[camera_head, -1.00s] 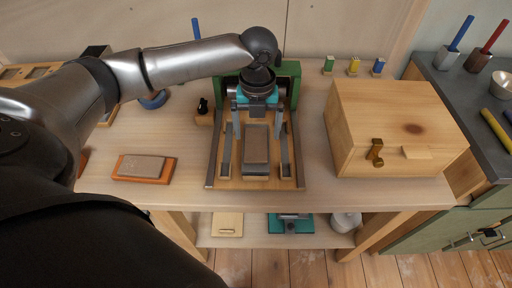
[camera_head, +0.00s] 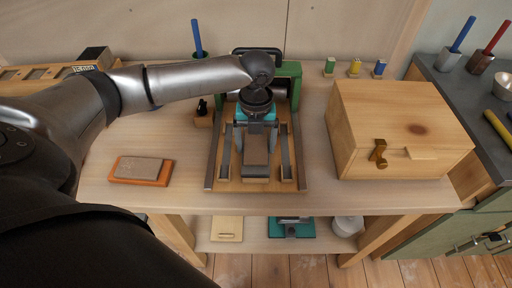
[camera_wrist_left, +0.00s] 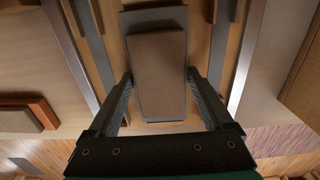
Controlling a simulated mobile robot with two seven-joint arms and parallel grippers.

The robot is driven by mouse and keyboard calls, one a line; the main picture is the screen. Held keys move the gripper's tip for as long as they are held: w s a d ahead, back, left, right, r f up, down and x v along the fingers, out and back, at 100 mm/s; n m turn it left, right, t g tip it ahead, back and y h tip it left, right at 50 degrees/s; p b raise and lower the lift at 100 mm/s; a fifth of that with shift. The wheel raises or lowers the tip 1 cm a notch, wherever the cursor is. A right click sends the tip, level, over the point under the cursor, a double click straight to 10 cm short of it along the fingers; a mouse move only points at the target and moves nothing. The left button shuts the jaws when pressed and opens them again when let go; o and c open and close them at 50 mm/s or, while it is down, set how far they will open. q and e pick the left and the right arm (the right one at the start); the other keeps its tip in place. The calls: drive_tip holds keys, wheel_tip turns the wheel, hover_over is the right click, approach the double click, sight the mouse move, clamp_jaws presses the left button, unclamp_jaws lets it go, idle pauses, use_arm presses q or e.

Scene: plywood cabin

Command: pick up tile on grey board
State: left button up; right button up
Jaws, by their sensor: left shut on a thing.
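A brown tile (camera_head: 256,150) lies over a grey board in the middle of the wooden tray (camera_head: 228,184) on the bench. In the left wrist view the tile (camera_wrist_left: 158,70) covers most of the grey board (camera_wrist_left: 150,17), whose edge shows at the top. My left gripper (camera_head: 256,137) reaches down from above with one finger on each long side of the tile. It is shut on the tile. I cannot tell whether the tile is clear of the board. My right gripper is not in view.
Metal rails flank the tray, with a green frame (camera_head: 291,82) behind it. A second tile (camera_head: 138,167) lies on an orange board (camera_head: 117,178) to the left. A wooden box (camera_head: 400,125) stands close on the right. The bench front is clear.

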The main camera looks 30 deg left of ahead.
use_arm(q)
drive_tip(key=c, duration=0.6)
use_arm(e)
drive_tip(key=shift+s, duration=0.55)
use_arm(q)
drive_tip(key=shift+r, duration=0.1)
